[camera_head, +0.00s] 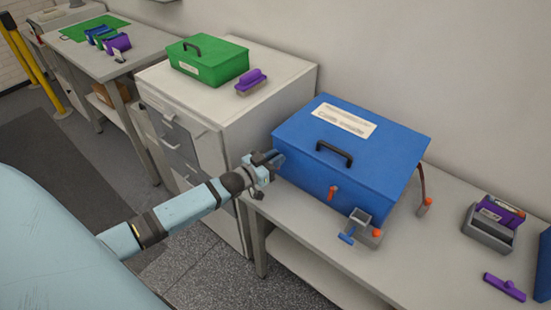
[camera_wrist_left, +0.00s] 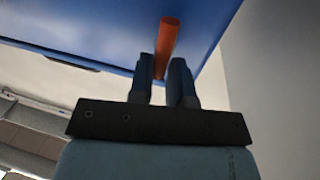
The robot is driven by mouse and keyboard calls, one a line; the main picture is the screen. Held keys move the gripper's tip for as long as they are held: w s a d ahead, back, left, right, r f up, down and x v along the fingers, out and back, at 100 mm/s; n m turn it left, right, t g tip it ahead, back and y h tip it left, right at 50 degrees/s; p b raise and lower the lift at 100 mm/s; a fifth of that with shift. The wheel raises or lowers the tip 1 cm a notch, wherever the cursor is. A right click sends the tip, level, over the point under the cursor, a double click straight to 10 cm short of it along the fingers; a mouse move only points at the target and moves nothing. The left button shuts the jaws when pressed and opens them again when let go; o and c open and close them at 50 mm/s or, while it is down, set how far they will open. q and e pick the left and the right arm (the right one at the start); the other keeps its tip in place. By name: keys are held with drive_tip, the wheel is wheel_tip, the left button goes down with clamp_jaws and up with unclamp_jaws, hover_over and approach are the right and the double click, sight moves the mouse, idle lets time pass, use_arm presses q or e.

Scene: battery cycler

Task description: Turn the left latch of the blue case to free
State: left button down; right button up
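The blue case (camera_head: 352,160) sits on the bench with its lid closed and a black handle on the lid. My left gripper (camera_head: 276,158) is at the left end of the case's front. In the left wrist view an orange latch (camera_wrist_left: 169,38) stands out against the blue case (camera_wrist_left: 100,25). Its lower end is between the two fingers of my left gripper (camera_wrist_left: 163,72), which look closed on it from both sides. In the head view that latch is hidden by the gripper. Another orange latch (camera_head: 333,192) shows further right on the front. My right gripper is not in view.
A grey holder with a blue lever (camera_head: 361,224) stands before the case's right end. A grey bin with a purple item (camera_head: 490,226) and a loose purple tool (camera_head: 504,287) lie further right. A green case (camera_head: 207,60) sits on the cabinet at left.

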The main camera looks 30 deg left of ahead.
use_arm(q)
drive_tip(key=shift+f+n, duration=0.1)
drive_tip(key=shift+n, duration=0.3)
drive_tip(key=shift+a+f+n+t+y+b, duration=0.3)
drive_tip(key=shift+f+n+t+y+b, duration=0.35)
drive_tip(key=shift+n, duration=2.55)
drive_tip(key=shift+a+f+n+t+y+b, duration=0.25)
drive_tip(key=shift+n+b, duration=0.7)
drive_tip(key=shift+n, duration=2.25)
drive_tip(key=shift+a+f+n+t+y+b, duration=0.45)
drive_tip(key=shift+n+y+b, duration=0.3)
drive_tip(key=shift+n, duration=2.45)
drive_tip(key=shift+w+d+r+n, duration=0.1)
drive_tip(key=shift+r+n, duration=0.1)
drive_tip(key=shift+n, duration=0.1)
drive_tip(key=c, duration=1.1)
unclamp_jaws()
drive_tip(key=shift+c, duration=0.2)
